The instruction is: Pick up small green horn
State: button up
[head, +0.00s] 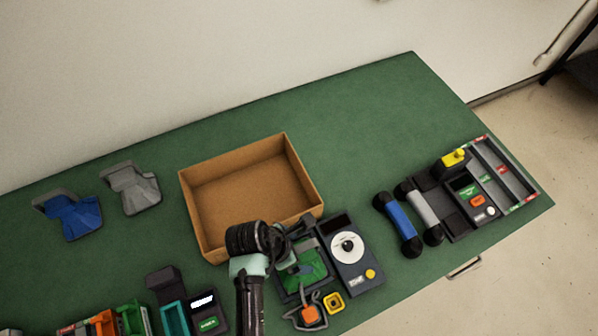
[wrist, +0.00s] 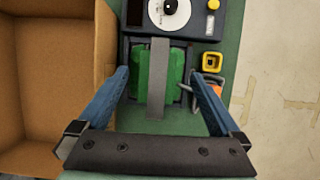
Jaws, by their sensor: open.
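A green piece, which looks like the small green horn (wrist: 175,72), lies in a dark tray-like holder at the front of the table. A grey strip (wrist: 157,85) runs lengthwise over its middle in the wrist view. The green piece also shows in the head view (head: 314,262), partly hidden by my arm. My gripper (wrist: 159,75) is open and empty, with one blue finger on each side of the green piece. I cannot tell whether the fingers touch it or how high they are above it.
An empty cardboard box (head: 190,215) stands just left of my gripper. A dark phone unit with a white dial (head: 348,246) sits to the right. A yellow square part (head: 333,302) and an orange part (head: 309,314) lie close by. The green table (head: 370,120) is clear behind.

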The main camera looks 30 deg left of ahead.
jog(key=shift+x, duration=1.8)
jog(key=shift+w+a, duration=0.1)
grip_shut()
